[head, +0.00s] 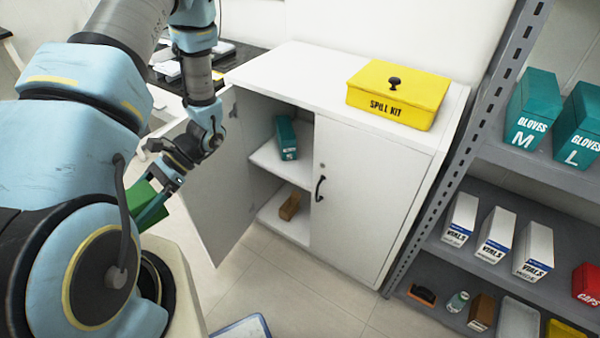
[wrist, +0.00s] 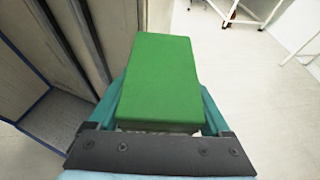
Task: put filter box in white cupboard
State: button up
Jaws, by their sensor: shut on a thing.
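A green box (head: 146,203), plain on the sides I see, is held in my gripper (head: 172,184); I take it to be the filter box, though no label shows. In the wrist view the green box (wrist: 158,82) lies between the two fingers. The white cupboard (head: 390,180) stands in the middle of the head view. Its left door (head: 205,185) is swung open and its right door, with a black handle, is closed. My gripper is outside the cupboard, to the left of the open door. The upper shelf holds a teal box (head: 287,138) and the lower level a brown box (head: 290,206).
A yellow spill kit (head: 398,94) sits on the cupboard top. A grey rack (head: 455,245) at right holds gloves boxes, vials boxes and small items. A dark desk (head: 160,75) is behind my arm. The floor (head: 285,285) before the cupboard is mostly clear, with a blue-edged item at the bottom.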

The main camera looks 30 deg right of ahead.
jog(key=s+d+f+n+g+h+b, duration=0.75)
jog(key=s+d+f+n+b, duration=0.2)
jog(key=f, duration=0.25)
jog(key=w+d+f+n+t+h+b, duration=0.1)
jog(key=d+f+n+h+b, duration=0.3)
jog(key=d, duration=0.3)
jog(key=w+d+f+n+h+b, duration=0.2)
jog(key=d+f+n+h+b, duration=0.1)
jog(key=d+n+h+b, duration=0.3)
jog(key=w+d+f+n+t+h+b, duration=0.1)
jog(key=d+f+n+h+b, duration=0.25)
jog(key=d, duration=0.55)
jog(key=w+d+f+n+t+h+b, duration=0.15)
jog(key=w+d+n+t+b, duration=0.25)
jog(key=w+n+t+b, duration=0.6)
jog(key=w+d+f+n+t+h+b, duration=0.15)
jog(key=w+d+n+t+b, duration=0.3)
jog(key=w, duration=0.85)
jog(key=w+d+t+b, duration=0.1)
jog(key=w+d, duration=0.4)
jog(key=d, duration=0.3)
jog(key=w+d+t, duration=0.1)
jog(key=w+d, duration=0.4)
jog(key=d, duration=0.3)
jog(key=shift+n, duration=0.25)
notch_tip(320, 180, down, 6)
jog(key=shift+s+a+r+b, duration=0.1)
jog(key=shift+a+r+b, duration=0.05)
jog(key=shift+b, duration=0.7)
jog(key=shift+d, duration=0.2)
